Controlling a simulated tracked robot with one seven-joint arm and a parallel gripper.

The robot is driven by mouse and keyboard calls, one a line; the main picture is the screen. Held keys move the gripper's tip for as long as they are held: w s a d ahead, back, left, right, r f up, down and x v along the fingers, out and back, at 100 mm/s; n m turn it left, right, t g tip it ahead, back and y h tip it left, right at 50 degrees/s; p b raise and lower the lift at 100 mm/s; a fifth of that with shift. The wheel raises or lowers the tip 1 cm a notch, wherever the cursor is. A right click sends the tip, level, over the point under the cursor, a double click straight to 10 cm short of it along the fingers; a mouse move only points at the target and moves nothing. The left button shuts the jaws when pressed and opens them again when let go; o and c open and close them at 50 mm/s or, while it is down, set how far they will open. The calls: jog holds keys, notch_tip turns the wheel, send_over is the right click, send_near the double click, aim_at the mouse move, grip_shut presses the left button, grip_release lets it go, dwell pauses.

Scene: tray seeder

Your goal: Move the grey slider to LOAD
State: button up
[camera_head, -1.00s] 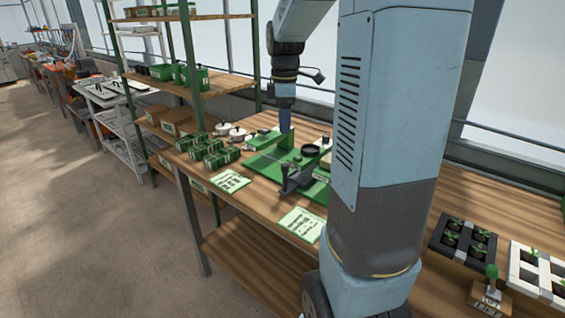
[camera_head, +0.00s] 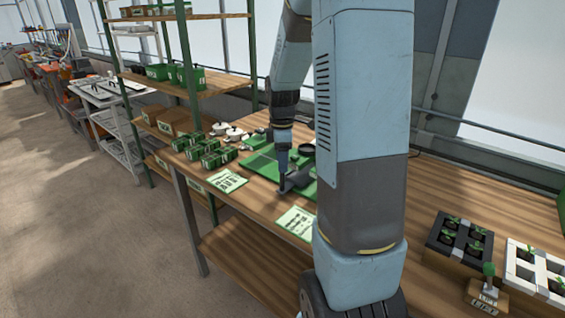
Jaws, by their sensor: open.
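The green tray seeder (camera_head: 260,166) lies on the wooden bench behind the white cards. A dark grey part (camera_head: 300,180), which looks like the slider, stands on the seeder's front side. My gripper (camera_head: 283,188) points down at this part's left end. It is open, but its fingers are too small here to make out. I cannot tell whether they touch the grey part or are only beside it. My arm hides the right side of the seeder. No LOAD marking can be read.
Two white cards with green print (camera_head: 227,181) (camera_head: 297,222) lie along the bench's front edge. Small green boxes (camera_head: 212,155) and white lidded pots (camera_head: 235,133) stand to the left. Seedling trays (camera_head: 459,240) (camera_head: 535,268) and a small stand (camera_head: 487,292) are at the right.

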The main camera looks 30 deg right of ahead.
jog(key=shift+f, duration=0.6)
jog(key=shift+c, duration=0.3)
grip_shut()
